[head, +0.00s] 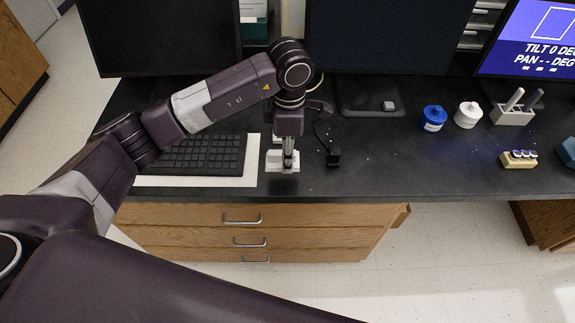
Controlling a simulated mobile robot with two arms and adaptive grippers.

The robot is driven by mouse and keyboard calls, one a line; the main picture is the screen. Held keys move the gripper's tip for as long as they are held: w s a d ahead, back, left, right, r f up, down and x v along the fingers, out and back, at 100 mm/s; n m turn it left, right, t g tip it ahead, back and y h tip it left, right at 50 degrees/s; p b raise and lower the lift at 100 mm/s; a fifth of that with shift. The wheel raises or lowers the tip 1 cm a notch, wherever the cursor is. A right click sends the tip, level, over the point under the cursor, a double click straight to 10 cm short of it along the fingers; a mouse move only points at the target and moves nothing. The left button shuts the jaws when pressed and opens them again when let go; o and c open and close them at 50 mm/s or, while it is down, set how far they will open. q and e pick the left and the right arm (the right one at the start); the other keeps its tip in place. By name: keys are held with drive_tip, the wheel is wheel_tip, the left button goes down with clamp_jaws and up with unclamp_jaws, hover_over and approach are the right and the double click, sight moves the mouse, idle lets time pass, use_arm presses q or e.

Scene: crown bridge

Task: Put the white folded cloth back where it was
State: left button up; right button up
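A small white item (274,163), seemingly the folded cloth, is near the front edge of the black bench, just right of the keyboard. My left gripper (288,168) points straight down over it, and its fingers hide the item's middle. The fingers look close together, seen nearly edge-on. I cannot tell whether they grip the cloth or only stand at it. My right gripper is not in view.
A keyboard (205,154) on a white sheet (195,181) lies left. A small black device (333,158) with a cable stands close right. Blue (433,118) and white (467,115) jars, a grey holder (512,116) and a wooden block (519,159) stand farther right. The bench's right-middle is mostly clear.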

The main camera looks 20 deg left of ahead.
sight(288, 177)
use_arm(q)
wheel_tip(288, 177, down, 2)
drive_tip(key=shift+f, duration=0.15)
wheel_tip(288, 177, down, 3)
drive_tip(key=shift+f+p, duration=0.2)
drive_tip(key=shift+p, duration=0.15)
drive_tip(key=shift+f, duration=0.25)
drive_tip(key=shift+f+b, duration=0.2)
drive_tip(key=shift+b, duration=0.1)
drive_tip(key=o, duration=1.1)
drive_tip(key=shift+r, duration=0.1)
drive_tip(key=shift+o, duration=0.2)
